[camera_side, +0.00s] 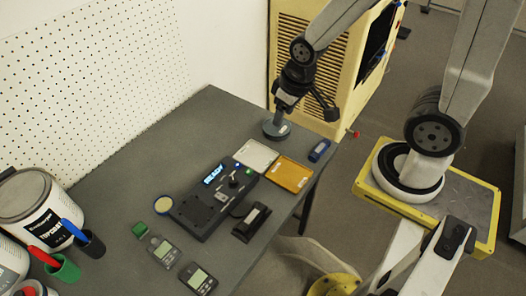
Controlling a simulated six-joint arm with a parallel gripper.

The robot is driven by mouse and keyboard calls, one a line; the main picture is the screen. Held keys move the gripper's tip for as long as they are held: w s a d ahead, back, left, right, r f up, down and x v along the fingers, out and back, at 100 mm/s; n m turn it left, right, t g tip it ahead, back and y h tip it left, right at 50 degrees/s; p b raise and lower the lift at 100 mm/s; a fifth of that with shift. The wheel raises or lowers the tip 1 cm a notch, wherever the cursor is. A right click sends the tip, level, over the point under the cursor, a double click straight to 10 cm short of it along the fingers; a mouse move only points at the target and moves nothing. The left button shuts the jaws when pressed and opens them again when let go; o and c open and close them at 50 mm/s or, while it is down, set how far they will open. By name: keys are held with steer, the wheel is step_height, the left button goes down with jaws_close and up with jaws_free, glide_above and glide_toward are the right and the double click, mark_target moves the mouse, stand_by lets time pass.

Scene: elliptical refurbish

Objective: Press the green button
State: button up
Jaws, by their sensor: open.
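A black control device (192,214) with a lit blue display (214,174) lies on the grey table. A small bright green spot (249,171) shows at its far right corner. It is too small to tell whether it is a button or a light. My gripper (301,112) hangs from the arm over the table's far right end, beyond and to the right of the device. It is open and apart from the device. Its fingertips are small and hard to make out.
A white tray (257,156) and an orange tray (288,175) lie between device and gripper. Handheld meters (198,279), a black holder (251,222) and a blue item (319,151) lie nearby. A paint can (28,206) and pen cups stand left. A perforated wall (85,85) rises behind.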

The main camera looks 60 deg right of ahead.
jaws_close()
stand_by(1.6)
